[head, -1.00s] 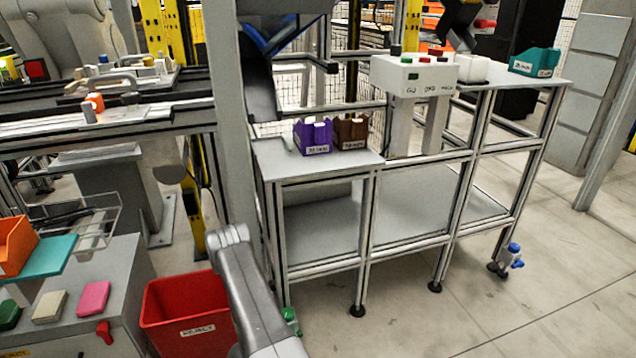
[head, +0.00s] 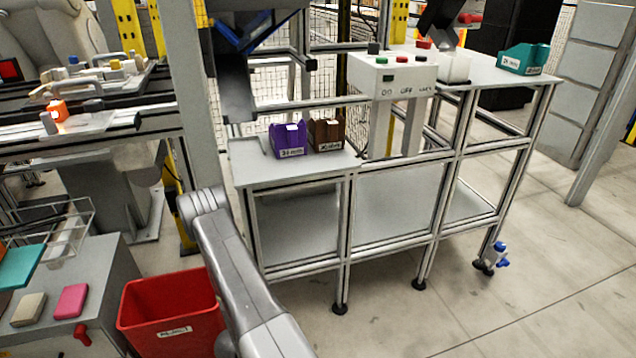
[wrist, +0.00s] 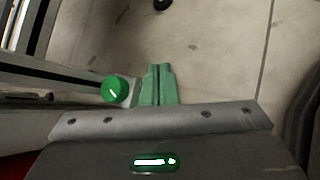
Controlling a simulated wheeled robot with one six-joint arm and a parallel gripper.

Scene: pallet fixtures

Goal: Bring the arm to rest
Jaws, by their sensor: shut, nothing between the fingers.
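My arm (head: 235,265) rises from the bottom of the head view, in front of the grey workbench frame and just right of the red bin. My gripper's fingers are out of sight in the head view. In the wrist view my gripper (wrist: 158,82) shows as two green fingers pressed together with nothing between them, over bare concrete floor. A round green cap or knob (wrist: 116,90) on a pale body appears just left of the fingers. I cannot tell how far below them it is.
The red bin (head: 172,310) stands left of my arm. The workbench (head: 300,172) carries a purple box (head: 288,140), a brown box (head: 326,136) and a button panel (head: 392,78). A blue-topped item (head: 497,256) is by its right foot.

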